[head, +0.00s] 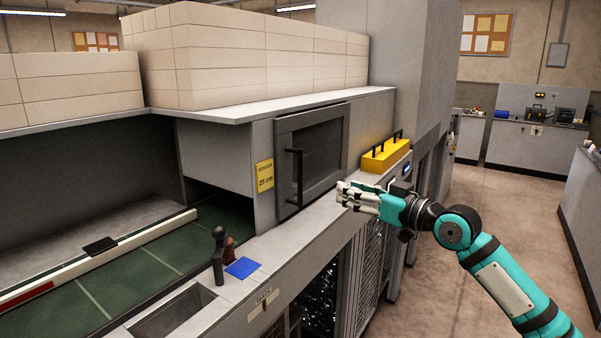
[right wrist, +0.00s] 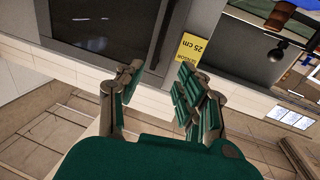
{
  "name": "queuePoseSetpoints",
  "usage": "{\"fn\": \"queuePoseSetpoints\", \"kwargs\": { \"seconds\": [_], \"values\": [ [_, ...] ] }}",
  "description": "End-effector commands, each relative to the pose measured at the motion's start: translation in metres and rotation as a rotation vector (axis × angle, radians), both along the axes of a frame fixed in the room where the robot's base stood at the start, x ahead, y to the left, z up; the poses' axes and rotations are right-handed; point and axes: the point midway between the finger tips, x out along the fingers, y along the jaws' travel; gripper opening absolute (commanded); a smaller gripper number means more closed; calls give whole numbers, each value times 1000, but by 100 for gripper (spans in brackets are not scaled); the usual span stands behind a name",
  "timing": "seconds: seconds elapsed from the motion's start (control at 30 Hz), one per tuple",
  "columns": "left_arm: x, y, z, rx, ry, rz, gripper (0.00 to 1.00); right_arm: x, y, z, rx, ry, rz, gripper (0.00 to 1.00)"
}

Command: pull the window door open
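The window door (head: 325,150) is a dark grey framed pane in the grey machine's front and looks shut. Its black upright bar handle (head: 298,178) is on the door's left side. My right gripper (head: 341,194) is in front of the door, right of the handle in the head view, and apart from it. In the right wrist view the gripper (right wrist: 158,82) is open and empty, with the handle (right wrist: 161,38) beyond the gap between its fingers. The door (right wrist: 105,30) fills the upper left there. My left gripper is not in view.
A yellow "25 cm" label (head: 265,175) is left of the door. A yellow box with black handles (head: 386,154) stands on the ledge to the right. A dark upright lever (head: 219,255) and a blue pad (head: 242,268) are on the front ledge. The floor at right is clear.

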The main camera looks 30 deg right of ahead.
Motion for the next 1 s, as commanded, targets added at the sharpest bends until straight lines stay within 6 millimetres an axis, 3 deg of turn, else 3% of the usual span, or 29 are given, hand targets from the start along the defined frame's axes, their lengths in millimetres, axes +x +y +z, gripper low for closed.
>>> {"fn": "queuePoseSetpoints", "kwargs": {
  "seconds": [0.3, 1.0],
  "values": [
    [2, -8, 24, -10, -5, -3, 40, 45, 8, 5, -1, -2, -3, 36],
    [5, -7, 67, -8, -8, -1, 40, 151, 28, 2, 2, -2, -4, 36]
  ]
}}
